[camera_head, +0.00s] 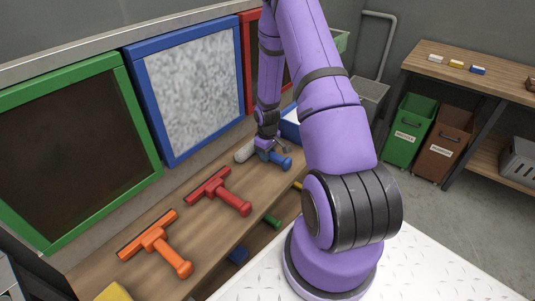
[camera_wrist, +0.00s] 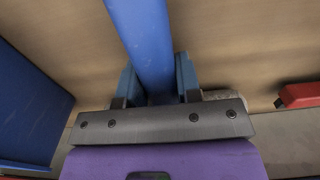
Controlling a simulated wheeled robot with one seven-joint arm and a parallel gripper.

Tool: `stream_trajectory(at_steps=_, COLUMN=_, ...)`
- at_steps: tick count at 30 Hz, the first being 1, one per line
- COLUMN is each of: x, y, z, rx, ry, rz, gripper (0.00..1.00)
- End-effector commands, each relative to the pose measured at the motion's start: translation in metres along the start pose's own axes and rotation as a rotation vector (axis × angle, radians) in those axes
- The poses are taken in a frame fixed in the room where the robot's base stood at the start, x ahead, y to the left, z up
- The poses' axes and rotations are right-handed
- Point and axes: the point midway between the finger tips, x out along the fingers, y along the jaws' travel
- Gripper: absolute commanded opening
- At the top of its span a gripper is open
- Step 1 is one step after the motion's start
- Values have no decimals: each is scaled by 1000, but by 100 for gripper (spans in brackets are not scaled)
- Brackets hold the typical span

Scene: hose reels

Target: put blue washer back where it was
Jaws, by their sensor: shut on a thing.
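The blue washer (camera_head: 282,161) has a blue handle and a pale grey sleeve, which shows left of my gripper in the head view. My gripper (camera_head: 268,150) is shut on its handle, at the far end of the wooden bench. In the wrist view the blue handle (camera_wrist: 145,40) runs between the two fingers of my gripper (camera_wrist: 157,86), and a bit of grey sleeve shows beside the palm. The washer is at or just above the bench top; I cannot tell if it touches. My wrist hides part of it.
A red squeegee (camera_head: 220,192) and an orange squeegee (camera_head: 155,244) lie nearer on the bench (camera_head: 200,229). A blue bin (camera_head: 290,127) stands just beyond the washer. Green, blue (camera_head: 192,91) and red framed panels line the back. Small coloured items sit on a lower shelf.

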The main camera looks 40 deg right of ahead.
Motion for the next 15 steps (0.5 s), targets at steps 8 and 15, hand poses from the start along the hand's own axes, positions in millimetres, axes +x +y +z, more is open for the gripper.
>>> stream_trajectory(at_steps=8, x=2, y=0, z=0, rx=0, ry=0, rz=0, gripper=57)
stream_trajectory(at_steps=15, x=2, y=0, z=0, rx=0, ry=0, rz=0, gripper=57)
